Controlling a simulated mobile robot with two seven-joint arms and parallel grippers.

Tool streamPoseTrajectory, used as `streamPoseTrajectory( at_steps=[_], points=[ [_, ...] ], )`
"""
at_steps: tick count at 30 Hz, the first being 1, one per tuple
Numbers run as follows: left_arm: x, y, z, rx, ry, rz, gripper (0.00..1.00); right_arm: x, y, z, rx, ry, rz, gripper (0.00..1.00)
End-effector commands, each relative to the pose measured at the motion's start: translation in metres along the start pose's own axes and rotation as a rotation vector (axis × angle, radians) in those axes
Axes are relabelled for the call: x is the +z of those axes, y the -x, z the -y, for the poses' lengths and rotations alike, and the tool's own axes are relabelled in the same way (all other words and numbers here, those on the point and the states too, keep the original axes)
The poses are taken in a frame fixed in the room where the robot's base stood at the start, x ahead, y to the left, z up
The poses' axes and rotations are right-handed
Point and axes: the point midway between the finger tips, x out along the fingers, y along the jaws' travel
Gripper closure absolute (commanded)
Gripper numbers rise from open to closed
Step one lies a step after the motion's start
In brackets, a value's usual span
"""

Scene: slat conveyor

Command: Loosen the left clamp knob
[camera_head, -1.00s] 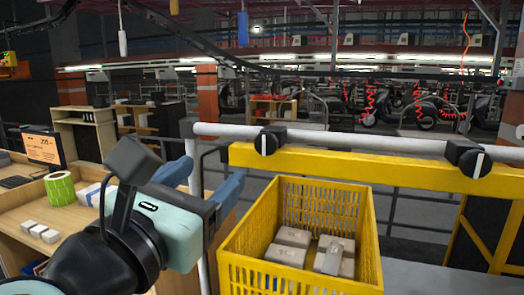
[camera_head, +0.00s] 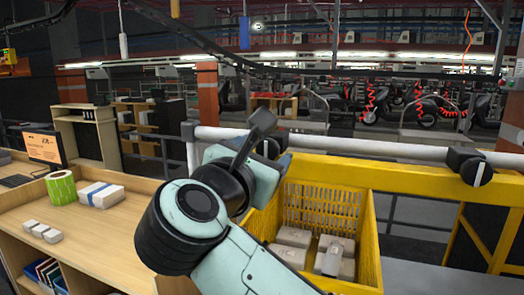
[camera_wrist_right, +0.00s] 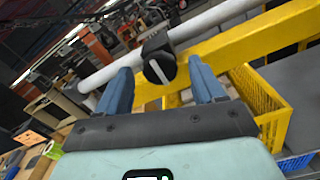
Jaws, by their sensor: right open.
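The left clamp knob (camera_wrist_right: 159,68) is black and round with a white bar. It sits on a black clamp at the white rail (camera_head: 350,145) above the yellow beam (camera_head: 400,178). In the wrist view it shows between the two blue fingers of my right gripper (camera_wrist_right: 160,78), which are open, with a gap on each side. I cannot tell how far the fingertips are from it. In the head view my right gripper (camera_head: 281,160) partly hides this knob (camera_head: 271,148). The right clamp knob (camera_head: 477,171) is in clear view, its white bar near upright. My left gripper is out of view.
A yellow crate (camera_head: 369,230) with several grey boxes stands below the beam, close to my right arm. A wooden desk (camera_head: 110,225) on the left holds a green roll (camera_head: 61,187) and small boxes.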

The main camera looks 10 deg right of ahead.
Motion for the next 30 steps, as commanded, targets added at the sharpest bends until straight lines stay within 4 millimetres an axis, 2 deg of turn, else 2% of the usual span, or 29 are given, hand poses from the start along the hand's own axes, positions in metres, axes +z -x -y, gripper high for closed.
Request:
streamPoseTrajectory(
  at_steps=[9, 10, 12, 15, 23, 30],
  points=[
    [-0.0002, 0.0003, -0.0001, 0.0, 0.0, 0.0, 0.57, -0.0007, -0.0033, 0.0, 0.0, 0.001, -0.001, 0.32],
    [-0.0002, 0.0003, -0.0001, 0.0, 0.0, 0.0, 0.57, -0.0007, -0.0033, 0.0, 0.0, 0.001, -0.001, 0.38],
    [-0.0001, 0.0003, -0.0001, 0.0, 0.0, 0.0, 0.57, -0.0007, -0.0032, 0.0, 0.0, 0.001, -0.001, 0.61],
    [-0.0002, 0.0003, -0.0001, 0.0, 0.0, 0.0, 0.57, -0.0007, -0.0031, 0.0001, 0.0, 0.001, 0.0, 0.88],
    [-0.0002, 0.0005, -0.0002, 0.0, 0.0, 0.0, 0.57, -0.0006, -0.0031, 0.0001, -0.001, 0.019, -0.001, 0.88],
    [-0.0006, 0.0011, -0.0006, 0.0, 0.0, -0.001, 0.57, -0.0004, -0.0031, 0.0002, -0.002, 0.12, 0.0, 0.88]
  ],
)
